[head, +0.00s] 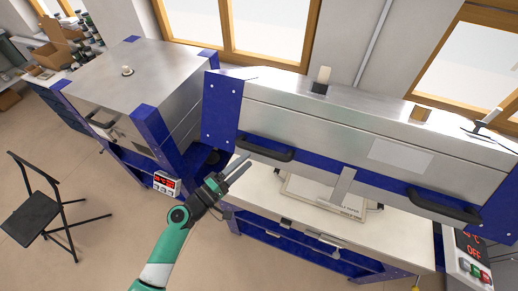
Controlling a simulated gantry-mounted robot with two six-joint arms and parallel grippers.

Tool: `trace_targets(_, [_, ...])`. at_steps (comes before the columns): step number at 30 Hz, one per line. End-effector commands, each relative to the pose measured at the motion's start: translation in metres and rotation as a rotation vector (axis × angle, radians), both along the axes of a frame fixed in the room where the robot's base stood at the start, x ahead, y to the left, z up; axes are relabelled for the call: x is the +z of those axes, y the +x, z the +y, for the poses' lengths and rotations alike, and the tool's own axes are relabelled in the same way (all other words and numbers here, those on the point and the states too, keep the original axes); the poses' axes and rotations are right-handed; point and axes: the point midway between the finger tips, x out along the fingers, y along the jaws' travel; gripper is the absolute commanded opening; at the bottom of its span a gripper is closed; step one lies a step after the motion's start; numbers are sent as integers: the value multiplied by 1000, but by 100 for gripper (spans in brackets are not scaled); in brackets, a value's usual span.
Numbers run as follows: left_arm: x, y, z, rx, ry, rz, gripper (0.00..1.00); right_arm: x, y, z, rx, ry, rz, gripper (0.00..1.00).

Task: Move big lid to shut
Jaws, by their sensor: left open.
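The big lid (300,117) is a wide silver box with blue corners and a blue lower edge on the right kiln. It stands raised, with a gap above the pale kiln bed (262,192). Its front has a black left handle (264,150) and a black right handle (444,206). My left gripper (249,163) is open and empty, its fingertips just below and left of the left handle. I cannot tell whether they touch it. My right gripper is not in view.
A flat framed board (325,197) lies on the bed under the lid. A smaller closed kiln (135,75) stands at the left, with a red-digit controller (166,184). Another controller (472,255) is at the far right. A black folding chair (40,208) stands on open floor.

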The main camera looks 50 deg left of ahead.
Motion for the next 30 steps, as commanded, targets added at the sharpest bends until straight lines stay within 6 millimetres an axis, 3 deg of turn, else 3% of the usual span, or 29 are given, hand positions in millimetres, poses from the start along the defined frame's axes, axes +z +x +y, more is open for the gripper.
trace_targets(3, [4, 29, 0, -4, 0, -1, 62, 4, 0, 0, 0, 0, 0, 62])
trace_targets(9, [6, 58, 1, -1, 0, -1, 62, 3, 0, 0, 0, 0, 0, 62])
trace_targets(19, [6, 65, 1, -1, 0, 0, 62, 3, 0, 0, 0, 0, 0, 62])
trace_targets(30, [6, 64, 1, -1, 0, 0, 0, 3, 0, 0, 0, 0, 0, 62])
